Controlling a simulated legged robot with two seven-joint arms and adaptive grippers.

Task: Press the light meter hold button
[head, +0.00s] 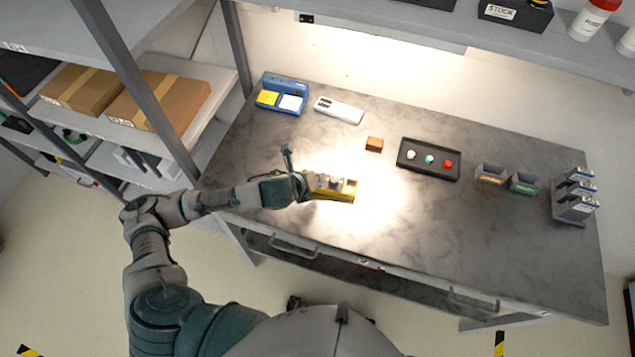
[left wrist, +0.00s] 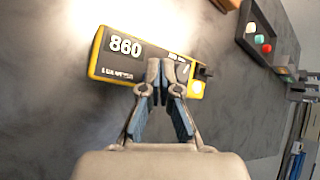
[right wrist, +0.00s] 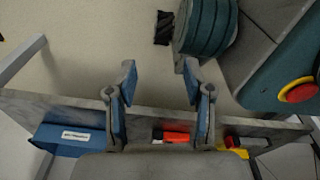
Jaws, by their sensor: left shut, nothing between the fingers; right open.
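The light meter (head: 347,192) is a yellow-edged device lying on the dark bench top near its front left. In the left wrist view its black face (left wrist: 122,58) shows a large "860", small text below it and a whitish round spot (left wrist: 197,87) at the right end. My left gripper (head: 312,184) is over the meter's left part in the head view. In the left wrist view its fingers (left wrist: 163,68) are shut and empty, with the tips overlapping the meter's lower edge. I cannot tell whether they touch. My right gripper (right wrist: 160,82) is open and empty, outside the head view.
A black tray with coloured balls (head: 429,160), an orange-brown block (head: 374,144), a white device (head: 339,110), a blue holder (head: 283,94), small bins (head: 491,174) and a rack (head: 574,197) stand on the bench. A blue labelled box (right wrist: 75,140) shows near my right gripper.

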